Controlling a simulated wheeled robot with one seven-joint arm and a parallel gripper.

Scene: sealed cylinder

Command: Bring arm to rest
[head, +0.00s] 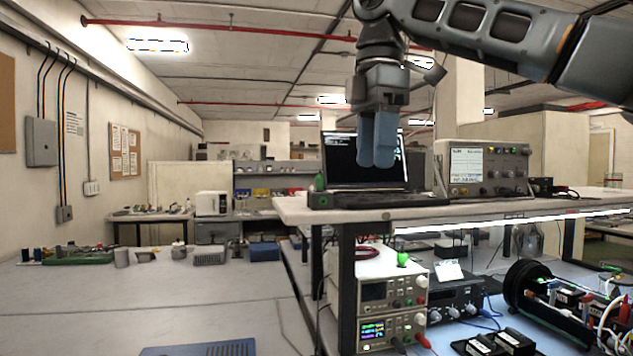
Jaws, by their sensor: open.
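My gripper (377,150) hangs from my arm at the upper middle of the head view, fingers pointing down. Its two blue fingers look close together from this angle, with nothing seen between them. It is in front of the dark screen of a laptop (340,165) on the raised shelf, and hides part of that screen. My arm reaches in from the upper right. A black cylinder (527,285) with an open side, wires and boards lies on the bench at the lower right.
The raised shelf (470,211) also holds an oscilloscope (487,168). Below it stand stacked power supplies (388,292) and a dark instrument (457,298). Black small boxes (494,343) lie at the front. The left bench (150,300) is mostly clear, with small items along its back.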

